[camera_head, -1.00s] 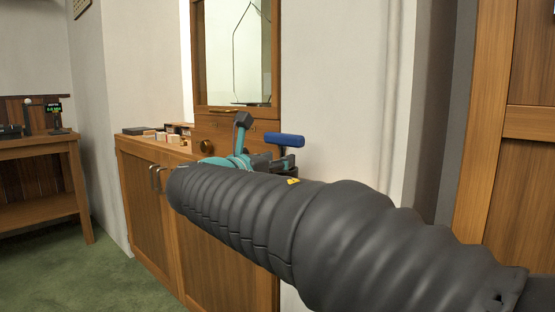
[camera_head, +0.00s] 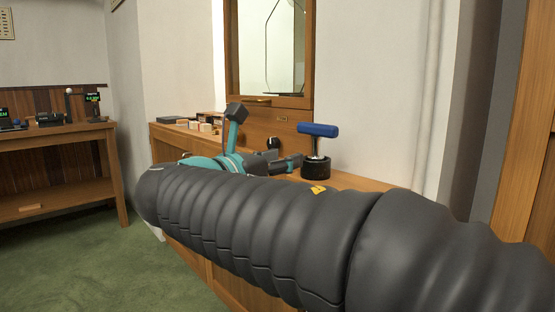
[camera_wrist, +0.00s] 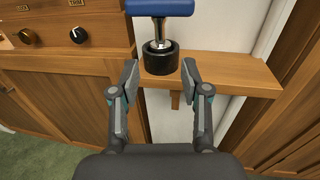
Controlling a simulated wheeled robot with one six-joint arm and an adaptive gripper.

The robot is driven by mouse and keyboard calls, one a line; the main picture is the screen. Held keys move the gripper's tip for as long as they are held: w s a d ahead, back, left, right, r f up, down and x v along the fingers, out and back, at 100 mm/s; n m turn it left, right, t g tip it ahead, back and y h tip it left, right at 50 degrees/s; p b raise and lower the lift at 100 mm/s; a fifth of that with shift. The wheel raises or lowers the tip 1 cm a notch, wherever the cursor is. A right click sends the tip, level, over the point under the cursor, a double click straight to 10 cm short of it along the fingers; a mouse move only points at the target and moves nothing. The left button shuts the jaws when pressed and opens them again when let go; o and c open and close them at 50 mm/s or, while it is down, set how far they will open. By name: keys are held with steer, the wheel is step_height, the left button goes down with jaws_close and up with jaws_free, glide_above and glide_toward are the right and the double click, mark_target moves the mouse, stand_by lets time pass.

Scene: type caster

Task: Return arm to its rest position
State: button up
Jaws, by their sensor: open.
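My gripper (camera_wrist: 159,88) is open in the wrist view, its two fingers apart with nothing held between them. Just beyond the fingertips, a black round base (camera_wrist: 160,60) with a metal stem and a blue T-shaped handle stands upright on a wooden ledge. The same blue handle (camera_head: 318,130) shows in the head view, right of my arm's teal and black end. My arm, in a dark ribbed sleeve, crosses the lower part of the head view and hides part of the cabinet. The fingertips are hard to make out in the head view.
The wooden ledge (camera_wrist: 233,72) juts out beside a cabinet with knobs (camera_wrist: 78,35). Small boxes (camera_head: 200,124) lie on the cabinet top. A wooden table (camera_head: 60,133) with devices stands at the left. Green carpet (camera_head: 90,265) is clear there.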

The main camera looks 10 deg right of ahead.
steer(key=s+f+m+g+y, duration=0.25)
steer(key=f+m+y, duration=0.2)
steer(key=f, duration=0.55)
steer(key=s+f+m+g+y, duration=0.25)
steer(key=f+m, duration=0.35)
steer(key=f, duration=0.3)
steer(key=s+d+f+m+g+y, duration=0.3)
steer(key=s+f+m+y, duration=0.2)
steer(key=s+f+m, duration=0.5)
steer(key=s+d+m+p, duration=0.1)
steer(key=s+d+m, duration=0.5)
steer(key=shift+r+m+t+y, duration=0.15)
steer(key=shift+m+t+y, duration=0.15)
steer(key=shift+m, duration=0.05)
steer(key=shift+s, duration=0.1)
